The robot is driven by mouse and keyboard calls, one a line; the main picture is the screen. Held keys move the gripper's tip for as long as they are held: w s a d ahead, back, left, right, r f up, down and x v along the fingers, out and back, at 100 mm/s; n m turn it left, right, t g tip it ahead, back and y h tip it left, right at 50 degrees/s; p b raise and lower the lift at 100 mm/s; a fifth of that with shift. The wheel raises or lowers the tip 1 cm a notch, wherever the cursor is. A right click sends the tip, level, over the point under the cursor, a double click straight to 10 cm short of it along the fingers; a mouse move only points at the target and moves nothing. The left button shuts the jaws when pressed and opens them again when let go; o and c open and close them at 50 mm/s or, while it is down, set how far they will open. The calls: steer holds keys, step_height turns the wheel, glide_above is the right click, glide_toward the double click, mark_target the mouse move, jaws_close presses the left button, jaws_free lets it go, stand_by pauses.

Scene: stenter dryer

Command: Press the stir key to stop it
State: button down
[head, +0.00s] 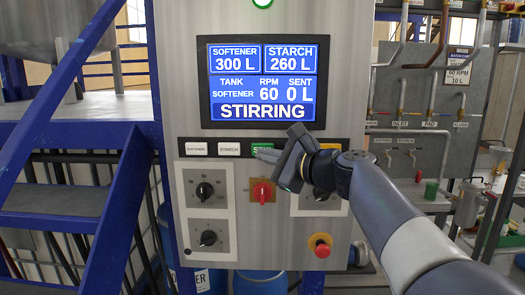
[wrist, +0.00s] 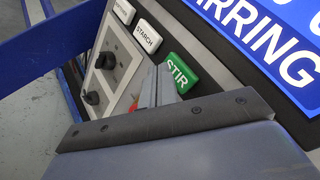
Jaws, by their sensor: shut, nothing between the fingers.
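The green stir key (head: 262,147) sits in the black key strip below the screen, and my gripper covers part of it. In the wrist view the green key (wrist: 180,70) reads STIR. My gripper (head: 257,155) is shut and empty, its tips at the lower edge of the key. In the wrist view the closed fingertips (wrist: 158,72) lie just beside the key's left side; I cannot tell whether they touch it. The screen (head: 262,85) reads STIRRING, with softener at 60 RPM and 0 L sent.
White softener (head: 195,149) and starch (head: 229,149) keys are left of the stir key. Below are black knobs (head: 205,190), a red switch (head: 262,191) and a red stop button (head: 320,245). Blue stair rails (head: 110,215) stand at left, pipes and valves at right.

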steer(key=shift+w, duration=0.1)
stand_by(0.7)
steer(key=shift+w, duration=0.35)
steer(key=shift+w, duration=0.5)
stand_by(0.7)
steer(key=shift+s, duration=0.9)
steer(key=shift+s, duration=0.15)
steer(key=s+b, duration=0.1)
steer(key=s, duration=0.3)
steer(key=shift+s, duration=0.35)
